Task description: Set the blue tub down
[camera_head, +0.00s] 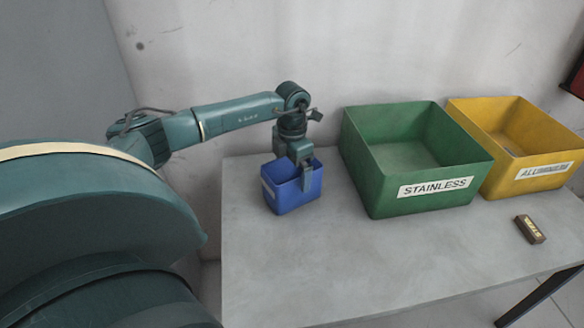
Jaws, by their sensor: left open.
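A small blue tub (291,195) stands upright at the left end of the grey table, near its left edge. It appears to rest on the tabletop. My left gripper (305,178) points down at the tub's right side, with one finger outside the near wall and the other hidden behind the rim or inside. The gripper is open. The inside of the tub is partly hidden by the gripper. My right gripper is not in this view.
A green bin labelled STAINLESS (385,195) stands right of the tub, with a yellow bin labelled ALUMINIUM (520,178) beside it. A small brown block (529,229) lies in front of the yellow bin. The grey table (330,265) is clear at the front. A wall is close behind.

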